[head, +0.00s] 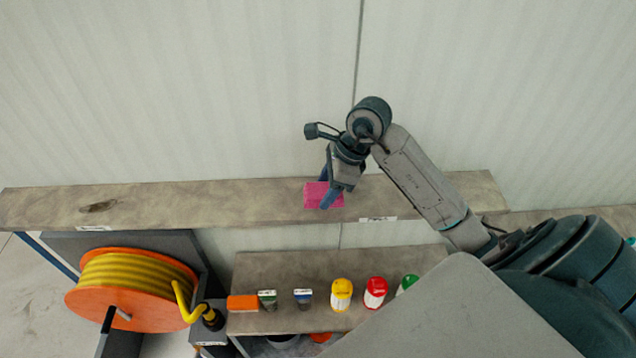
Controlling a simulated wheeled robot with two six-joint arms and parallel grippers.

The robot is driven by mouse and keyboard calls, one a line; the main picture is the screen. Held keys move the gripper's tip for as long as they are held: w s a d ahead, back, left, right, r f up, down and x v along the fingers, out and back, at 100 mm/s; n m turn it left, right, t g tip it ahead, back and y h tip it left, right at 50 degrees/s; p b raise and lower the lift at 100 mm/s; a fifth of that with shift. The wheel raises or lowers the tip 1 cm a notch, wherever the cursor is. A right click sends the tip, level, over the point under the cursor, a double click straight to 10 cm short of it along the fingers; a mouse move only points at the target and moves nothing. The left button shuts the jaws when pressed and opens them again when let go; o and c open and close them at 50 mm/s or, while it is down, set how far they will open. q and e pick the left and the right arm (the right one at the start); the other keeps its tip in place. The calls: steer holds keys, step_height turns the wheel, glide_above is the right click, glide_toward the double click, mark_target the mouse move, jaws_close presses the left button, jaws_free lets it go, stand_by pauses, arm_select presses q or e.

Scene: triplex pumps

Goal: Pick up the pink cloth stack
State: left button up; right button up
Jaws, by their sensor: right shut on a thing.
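The pink cloth stack (313,193) is at the upper shelf, near the middle of the head view. My right gripper (331,192) comes down over it from above and is shut on it. The fingers and wrist hide part of the stack's right side. I cannot tell whether the stack rests on the shelf or is slightly above it. My left gripper is not in view.
The upper shelf (240,204) is otherwise mostly clear. The lower shelf (290,268) holds an orange block (242,303), small brushes and several capped bottles, including a yellow one (341,294) and a red one (375,292). An orange reel (130,290) with yellow hose stands left. A pale wall (180,90) is behind.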

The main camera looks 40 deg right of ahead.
steer(key=s+d+r+p, duration=0.1)
steer(key=s+p, duration=0.3)
steer(key=s, duration=0.9)
steer(key=shift+d+r, duration=0.15)
steer(key=shift+d, duration=0.05)
